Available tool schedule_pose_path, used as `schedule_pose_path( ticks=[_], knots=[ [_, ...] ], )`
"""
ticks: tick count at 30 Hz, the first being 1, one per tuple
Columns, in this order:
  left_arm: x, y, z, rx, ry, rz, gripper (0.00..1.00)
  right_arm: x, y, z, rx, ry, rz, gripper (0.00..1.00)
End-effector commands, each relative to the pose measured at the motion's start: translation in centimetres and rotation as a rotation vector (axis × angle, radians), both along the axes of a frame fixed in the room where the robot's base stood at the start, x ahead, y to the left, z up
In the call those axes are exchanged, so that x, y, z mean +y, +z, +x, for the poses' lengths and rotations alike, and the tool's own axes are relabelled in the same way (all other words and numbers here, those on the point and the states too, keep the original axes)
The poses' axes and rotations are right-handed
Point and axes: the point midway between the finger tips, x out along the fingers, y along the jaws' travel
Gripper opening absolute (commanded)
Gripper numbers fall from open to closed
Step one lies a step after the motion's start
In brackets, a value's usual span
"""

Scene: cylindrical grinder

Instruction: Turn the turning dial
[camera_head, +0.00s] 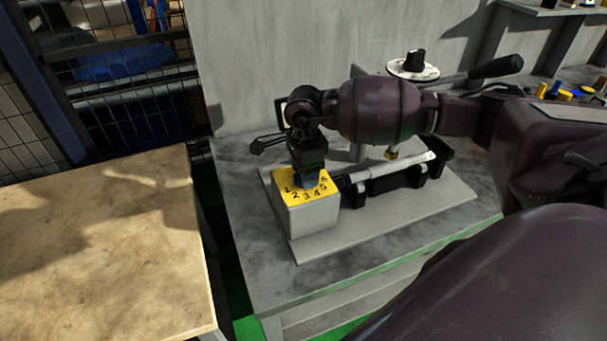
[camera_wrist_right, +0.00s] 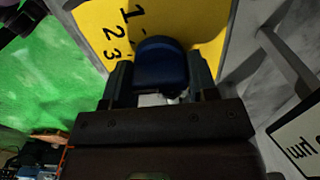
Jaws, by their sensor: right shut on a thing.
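The turning dial is a blue knob (camera_head: 312,179) on a yellow numbered face (camera_head: 322,194) atop a light grey block (camera_head: 311,219). The right wrist view shows the blue knob (camera_wrist_right: 160,62) between the two fingers, with the figures 1, 2 and 3 on the yellow face (camera_wrist_right: 97,22) beside it. My right gripper (camera_head: 309,172) points down from above and is shut on the blue knob; its fingers (camera_wrist_right: 160,80) stand on both sides of it. The knob's pointer direction is mostly hidden by the gripper. My left gripper is not in view.
The grey block stands on a base plate (camera_head: 430,206) on the grey machine table (camera_head: 240,180). A white rod (camera_head: 385,170) lies in black holders right of it. A black knob on a white disc (camera_head: 414,65) is behind. A wooden tabletop (camera_head: 95,250) is at left, across a gap.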

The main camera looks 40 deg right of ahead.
Motion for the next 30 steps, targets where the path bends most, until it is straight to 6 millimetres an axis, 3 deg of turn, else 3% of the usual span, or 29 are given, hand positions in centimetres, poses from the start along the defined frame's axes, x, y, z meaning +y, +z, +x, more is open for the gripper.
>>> schedule_pose_path(
  ticks=[3,13,29,30],
  knots=[
    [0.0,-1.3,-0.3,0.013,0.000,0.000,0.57,0.0,-0.4,0.0,0.002,0.080,0.000,0.29],
    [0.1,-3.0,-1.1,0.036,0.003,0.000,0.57,0.0,-0.2,0.0,0.002,0.232,0.001,0.29],
    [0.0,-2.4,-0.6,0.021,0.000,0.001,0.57,0.0,0.0,0.0,0.000,0.266,0.000,0.29],
    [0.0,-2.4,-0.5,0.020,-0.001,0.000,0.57,0.0,0.0,0.0,0.000,0.266,0.000,0.54]
  ],
)
